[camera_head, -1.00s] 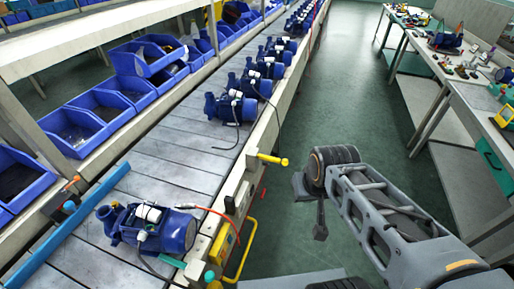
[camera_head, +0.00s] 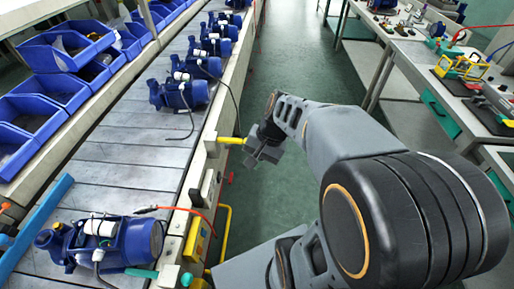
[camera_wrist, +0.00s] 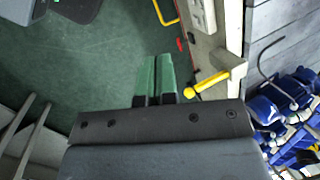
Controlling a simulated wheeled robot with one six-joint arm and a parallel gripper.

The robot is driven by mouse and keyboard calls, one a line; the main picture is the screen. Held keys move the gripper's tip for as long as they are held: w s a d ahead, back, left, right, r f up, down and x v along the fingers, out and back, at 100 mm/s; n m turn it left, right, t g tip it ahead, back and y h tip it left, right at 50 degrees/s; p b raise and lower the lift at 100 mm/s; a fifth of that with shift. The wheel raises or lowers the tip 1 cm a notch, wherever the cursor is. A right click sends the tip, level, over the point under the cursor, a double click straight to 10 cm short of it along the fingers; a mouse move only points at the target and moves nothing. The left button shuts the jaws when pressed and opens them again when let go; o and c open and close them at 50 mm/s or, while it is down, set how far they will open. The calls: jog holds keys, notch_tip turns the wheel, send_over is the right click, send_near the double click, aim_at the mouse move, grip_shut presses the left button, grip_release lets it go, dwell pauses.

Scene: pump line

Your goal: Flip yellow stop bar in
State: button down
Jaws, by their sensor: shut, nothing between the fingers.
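The yellow stop bar (camera_head: 231,140) sticks out sideways from the conveyor's side rail over the aisle in the head view. It also shows in the wrist view (camera_wrist: 207,83), with a round yellow knob at its end. My gripper (camera_head: 262,150) is close to the bar's outer end in the head view, its fingertips not clear there. In the wrist view its two green fingers (camera_wrist: 155,62) are together and empty. They lie just left of the bar's knob, with a small gap in that picture. I cannot tell the difference in height.
Blue pumps, one of them nearest me (camera_head: 108,241), stand on the conveyor (camera_head: 95,182). A yellow rail (camera_head: 223,232) sticks out from the conveyor side below the bar. A workbench (camera_head: 425,72) is on the right. The green aisle floor between is clear.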

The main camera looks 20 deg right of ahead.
jog(key=w+d+f+m+t+y+b, duration=0.3)
jog(key=w+d+f+m+t+y, duration=0.1)
jog(key=d+m, duration=0.5)
jog(key=w+d+f+m+t+y+b, duration=0.3)
jog(key=w+d+f+m+t, duration=0.2)
jog(key=d+f+m, duration=0.2)
jog(key=d+m, duration=0.2)
jog(key=d, duration=0.1)
jog(key=shift+t+y+b, duration=0.3)
jog(key=shift+y+b, duration=0.1)
jog(key=shift+f, duration=0.1)
jog(key=x, duration=1.3)
jog(key=shift+w+a+f+b, duration=0.2)
jog(key=shift+a+b, duration=0.1)
jog(key=shift+b, duration=0.1)
jog(key=shift+w+a, duration=0.1)
